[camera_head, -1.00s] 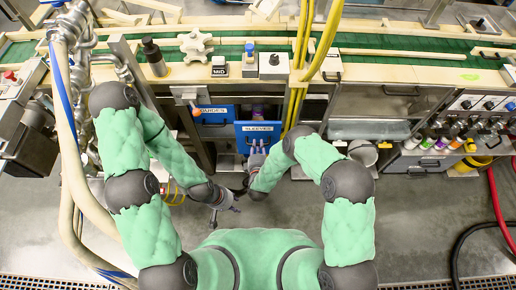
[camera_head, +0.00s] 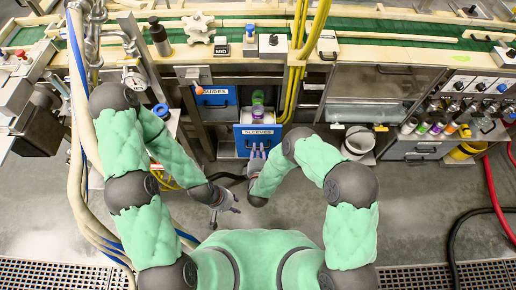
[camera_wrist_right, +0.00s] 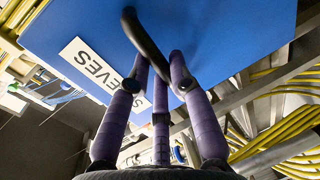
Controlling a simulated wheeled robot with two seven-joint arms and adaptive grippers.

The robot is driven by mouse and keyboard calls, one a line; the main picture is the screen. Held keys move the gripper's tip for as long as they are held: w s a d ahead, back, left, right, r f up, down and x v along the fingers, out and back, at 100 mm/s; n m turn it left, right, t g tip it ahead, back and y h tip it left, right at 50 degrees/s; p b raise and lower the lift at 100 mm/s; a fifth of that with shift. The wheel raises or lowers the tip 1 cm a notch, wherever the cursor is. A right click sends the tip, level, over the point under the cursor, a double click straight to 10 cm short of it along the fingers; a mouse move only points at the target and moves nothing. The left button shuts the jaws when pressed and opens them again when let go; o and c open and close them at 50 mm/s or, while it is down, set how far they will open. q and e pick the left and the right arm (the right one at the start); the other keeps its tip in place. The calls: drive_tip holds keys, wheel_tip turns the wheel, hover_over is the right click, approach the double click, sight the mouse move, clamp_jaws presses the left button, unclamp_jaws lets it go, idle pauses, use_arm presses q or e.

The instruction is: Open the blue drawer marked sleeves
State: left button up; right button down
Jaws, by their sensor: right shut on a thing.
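The blue drawer marked SLEEVES (camera_head: 243,142) stands pulled out from the bench, and its open top shows a green thing (camera_head: 258,97) and pale contents inside. My right gripper (camera_head: 257,153) is at the drawer's front. In the right wrist view the blue front (camera_wrist_right: 230,30) fills the top, with the white SLEEVES label (camera_wrist_right: 88,66) at left. The purple fingers of my right gripper (camera_wrist_right: 157,62) are closed around the dark bar handle (camera_wrist_right: 143,40). My left gripper (camera_head: 226,208) hangs empty to the lower left of the drawer, with its fingers spread.
The grey floor (camera_head: 400,210) around my body is mostly clear.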

drive_tip(key=shift+s, duration=0.1)
drive_tip(key=c, duration=1.1)
unclamp_jaws()
drive_tip(key=v, duration=0.7)
drive_tip(key=shift+s, duration=0.2)
